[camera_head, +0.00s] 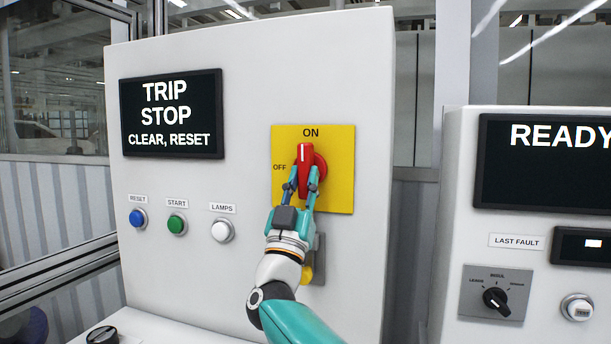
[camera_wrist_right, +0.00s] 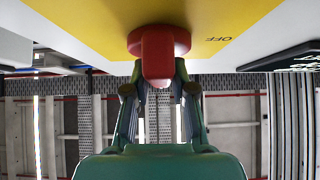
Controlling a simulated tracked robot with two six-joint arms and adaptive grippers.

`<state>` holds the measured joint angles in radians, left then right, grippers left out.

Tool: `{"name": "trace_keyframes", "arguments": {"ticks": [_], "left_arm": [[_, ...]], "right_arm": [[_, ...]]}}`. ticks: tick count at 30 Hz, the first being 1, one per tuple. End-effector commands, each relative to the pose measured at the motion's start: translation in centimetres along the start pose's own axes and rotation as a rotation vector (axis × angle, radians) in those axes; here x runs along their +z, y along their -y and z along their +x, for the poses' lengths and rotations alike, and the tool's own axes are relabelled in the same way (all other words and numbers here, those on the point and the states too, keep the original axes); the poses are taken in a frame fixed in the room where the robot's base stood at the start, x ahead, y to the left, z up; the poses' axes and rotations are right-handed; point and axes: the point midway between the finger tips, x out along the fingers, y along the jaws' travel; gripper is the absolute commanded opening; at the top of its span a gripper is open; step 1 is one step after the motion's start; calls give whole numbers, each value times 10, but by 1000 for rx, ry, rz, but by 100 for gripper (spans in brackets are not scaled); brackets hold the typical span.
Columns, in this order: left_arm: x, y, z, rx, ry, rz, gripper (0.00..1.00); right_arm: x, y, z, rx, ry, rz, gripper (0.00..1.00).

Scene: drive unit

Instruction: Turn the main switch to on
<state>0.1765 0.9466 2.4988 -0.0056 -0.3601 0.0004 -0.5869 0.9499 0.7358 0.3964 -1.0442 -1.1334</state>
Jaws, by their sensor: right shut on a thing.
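The main switch is a red rotary handle (camera_head: 306,158) on a yellow plate (camera_head: 340,192) marked ON at the top and OFF at the left. The handle stands upright, with its white mark at the top towards ON. My right gripper (camera_head: 303,188) comes from below and is shut on the lower part of the handle. In the right wrist view the handle (camera_wrist_right: 157,52) sits between the fingers of the gripper (camera_wrist_right: 158,90). My left gripper is out of view.
The cabinet's display (camera_head: 172,114) reads TRIP STOP CLEAR, RESET. Below it are blue reset (camera_head: 138,218), green start (camera_head: 177,224) and white lamps (camera_head: 223,231) buttons. A grey and yellow part (camera_head: 318,262) is partly behind my gripper. A second cabinet (camera_head: 455,180) stands right, its display (camera_head: 545,160) reading READY.

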Motion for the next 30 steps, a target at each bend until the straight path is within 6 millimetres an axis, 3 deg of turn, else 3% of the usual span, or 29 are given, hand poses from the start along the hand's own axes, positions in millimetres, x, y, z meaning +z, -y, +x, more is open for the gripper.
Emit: {"name": "trace_keyframes", "arguments": {"ticks": [15,16,20,30], "left_arm": [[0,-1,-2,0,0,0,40],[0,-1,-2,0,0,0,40],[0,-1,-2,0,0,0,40],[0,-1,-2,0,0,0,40]], "right_arm": [[4,3,-2,11,5,16,0],[4,3,-2,11,5,15,30],[2,2,-2,12,4,16,50],[0,1,-1,15,1,16,50]]}}
